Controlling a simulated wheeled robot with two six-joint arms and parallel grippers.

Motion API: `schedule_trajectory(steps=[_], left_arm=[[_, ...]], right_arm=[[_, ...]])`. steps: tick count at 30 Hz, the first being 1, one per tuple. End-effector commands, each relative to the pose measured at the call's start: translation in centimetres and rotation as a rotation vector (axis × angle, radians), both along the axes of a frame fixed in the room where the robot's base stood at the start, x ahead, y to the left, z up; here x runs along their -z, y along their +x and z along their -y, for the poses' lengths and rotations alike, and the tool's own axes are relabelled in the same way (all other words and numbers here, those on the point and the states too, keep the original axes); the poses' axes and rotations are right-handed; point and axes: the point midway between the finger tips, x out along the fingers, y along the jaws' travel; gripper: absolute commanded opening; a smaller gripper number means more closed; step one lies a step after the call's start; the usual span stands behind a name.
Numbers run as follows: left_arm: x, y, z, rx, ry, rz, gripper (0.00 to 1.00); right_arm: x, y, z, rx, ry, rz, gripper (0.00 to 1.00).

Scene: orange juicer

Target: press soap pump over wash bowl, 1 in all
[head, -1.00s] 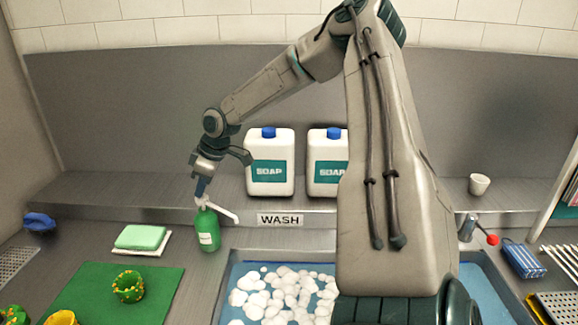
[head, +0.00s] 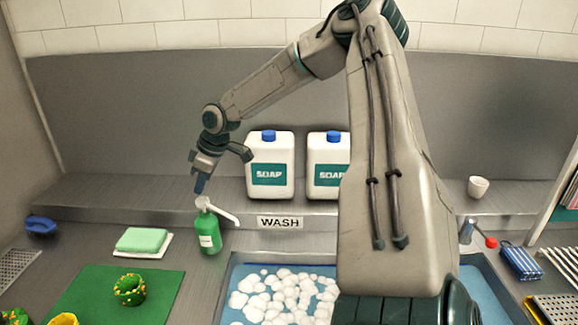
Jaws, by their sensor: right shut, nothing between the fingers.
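The green soap pump bottle (head: 209,234) stands at the back left of the wash bowl (head: 226,290), with its white nozzle pointing right toward the bowl. The bowl is a blue-lined basin holding white foam. My right gripper (head: 200,187) is shut and empty, pointing down just above the white pump head (head: 203,202). I cannot tell whether its tip touches the head. My right arm hides the bowl's middle right. My left gripper is out of view.
Two white soap jugs (head: 270,165) stand on the back ledge behind the bowl. A green sponge (head: 142,240) and a green mat (head: 100,295) with a patterned ring (head: 130,289) lie to the left. A white cup (head: 478,187) is on the ledge at right.

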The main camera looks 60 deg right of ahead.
Motion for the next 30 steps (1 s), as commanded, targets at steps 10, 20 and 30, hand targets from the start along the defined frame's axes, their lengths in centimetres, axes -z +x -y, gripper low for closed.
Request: schedule_trajectory(steps=[10,20,30], left_arm=[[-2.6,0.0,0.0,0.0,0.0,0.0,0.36],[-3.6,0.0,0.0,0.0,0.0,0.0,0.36],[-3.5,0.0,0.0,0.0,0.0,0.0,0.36]], right_arm=[[-3.9,0.0,0.0,0.0,0.0,0.001,0.0],[-5.4,0.0,0.0,0.0,0.0,0.001,0.0],[-5.4,0.0,0.0,0.0,0.0,0.0,0.0]])
